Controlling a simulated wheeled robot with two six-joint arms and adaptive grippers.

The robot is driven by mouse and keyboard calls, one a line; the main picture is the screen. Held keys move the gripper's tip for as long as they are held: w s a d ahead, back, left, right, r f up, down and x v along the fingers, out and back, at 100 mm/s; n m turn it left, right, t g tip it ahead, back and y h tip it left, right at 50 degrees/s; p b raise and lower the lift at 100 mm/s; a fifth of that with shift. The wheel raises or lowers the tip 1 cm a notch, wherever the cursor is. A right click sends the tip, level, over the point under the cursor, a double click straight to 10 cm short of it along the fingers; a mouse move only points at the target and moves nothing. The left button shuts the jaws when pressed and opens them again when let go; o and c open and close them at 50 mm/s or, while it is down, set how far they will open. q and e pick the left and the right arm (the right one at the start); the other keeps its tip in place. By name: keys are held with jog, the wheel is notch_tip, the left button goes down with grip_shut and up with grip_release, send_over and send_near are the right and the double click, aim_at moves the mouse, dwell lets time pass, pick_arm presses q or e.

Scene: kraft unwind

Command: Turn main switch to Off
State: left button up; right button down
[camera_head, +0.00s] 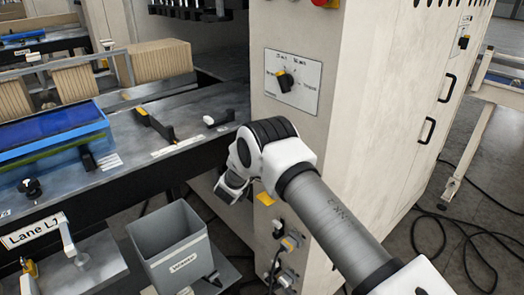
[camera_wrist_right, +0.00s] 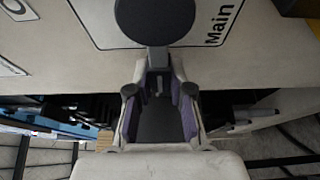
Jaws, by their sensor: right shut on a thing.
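The main switch (camera_wrist_right: 155,18) is a dark round knob with a narrow handle pointing down in the right wrist view. It sits on a pale plate (camera_wrist_right: 207,22) lettered "Main", which reads sideways there. My right gripper (camera_wrist_right: 158,70) is shut on the handle of the switch, its fingers on either side. In the head view my right arm reaches the front of the beige cabinet (camera_head: 350,120), and its wrist end hides the switch. Any Off mark is not readable. My left gripper is in neither view.
A panel with a black selector knob (camera_head: 285,82) is above my right arm. Smaller controls (camera_head: 288,243) are below it. A grey bin (camera_head: 178,252) and the machine table (camera_head: 180,120) lie to the left. Cables (camera_head: 455,225) lie on the floor at right.

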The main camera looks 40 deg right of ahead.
dwell(0.4)
jog(key=c, duration=1)
grip_release()
jog(key=shift+d+f, duration=0.1)
jog(key=shift+c, duration=0.2)
jog(key=v, duration=1.2)
